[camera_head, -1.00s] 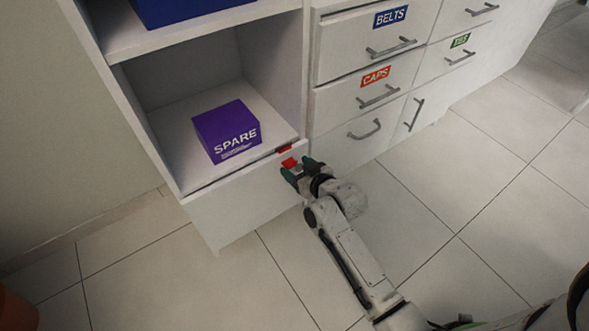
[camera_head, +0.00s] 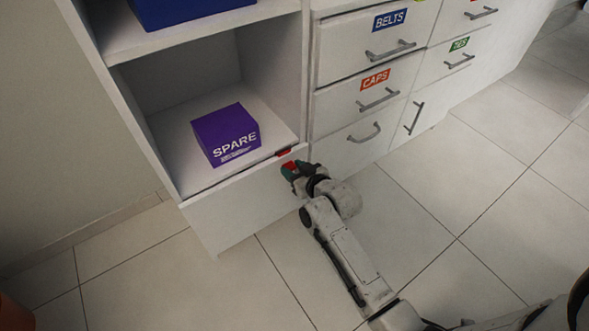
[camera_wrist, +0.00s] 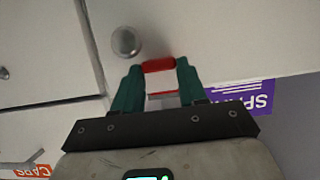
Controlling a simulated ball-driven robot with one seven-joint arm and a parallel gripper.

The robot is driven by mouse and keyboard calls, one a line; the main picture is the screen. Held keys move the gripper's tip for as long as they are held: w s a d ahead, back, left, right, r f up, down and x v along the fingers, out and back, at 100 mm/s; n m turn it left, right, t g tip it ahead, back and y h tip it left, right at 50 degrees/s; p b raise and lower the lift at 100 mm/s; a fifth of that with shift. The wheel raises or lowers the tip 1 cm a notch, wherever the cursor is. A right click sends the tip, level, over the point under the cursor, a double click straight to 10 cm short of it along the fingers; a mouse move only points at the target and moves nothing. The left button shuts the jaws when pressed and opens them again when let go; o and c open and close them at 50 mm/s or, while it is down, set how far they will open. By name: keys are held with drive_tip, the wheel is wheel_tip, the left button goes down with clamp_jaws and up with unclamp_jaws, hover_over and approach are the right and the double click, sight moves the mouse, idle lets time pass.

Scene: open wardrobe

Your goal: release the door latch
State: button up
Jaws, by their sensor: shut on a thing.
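A small red latch piece (camera_head: 289,167) sits at the top edge of the white lower panel (camera_head: 245,203), under the open shelf. My gripper (camera_head: 290,171), with green fingers, is at that corner and shut on the red latch piece. In the wrist view, the red bar (camera_wrist: 159,65) lies between the two green fingertips, which touch its ends. A second red piece (camera_head: 284,152) shows just above, on the shelf's front edge. The fingers partly hide the latch in the head view.
A purple SPARE box (camera_head: 226,134) stands on the open shelf, with a blue box (camera_head: 180,10) on the shelf above. Drawers with grey handles, including CAPS (camera_head: 375,79), are to the right. A round knob (camera_wrist: 126,41) shows near the fingers. Tiled floor is clear in front.

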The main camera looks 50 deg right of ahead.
sight(293, 157)
drive_tip(key=shift+c, duration=0.8)
drive_tip(key=shift+r, duration=0.1)
drive_tip(key=shift+r+p, duration=0.1)
drive_tip(key=shift+p, duration=0.3)
drive_tip(key=r+g+p, duration=0.1)
drive_tip(key=p, duration=0.3)
drive_tip(key=shift+s+a+r+p, duration=0.1)
drive_tip(key=shift+r+p, duration=0.1)
drive_tip(key=shift+p, duration=0.1)
drive_tip(key=shift+w+r+g+y+p, duration=0.1)
drive_tip(key=shift+r+g+y+p, duration=0.45)
drive_tip(key=shift+g+p, duration=1.45)
drive_tip(key=shift+w+r+g+y+p, duration=0.1)
drive_tip(key=shift+r+g+y+p, duration=0.8)
drive_tip(key=shift+p, duration=1.9)
drive_tip(key=shift+w+r+g+y+p, duration=0.1)
drive_tip(key=shift+r+g+p, duration=0.2)
drive_tip(key=shift+g+p, duration=1.85)
drive_tip(key=shift+t+p, duration=0.25)
drive_tip(key=shift+p, duration=0.05)
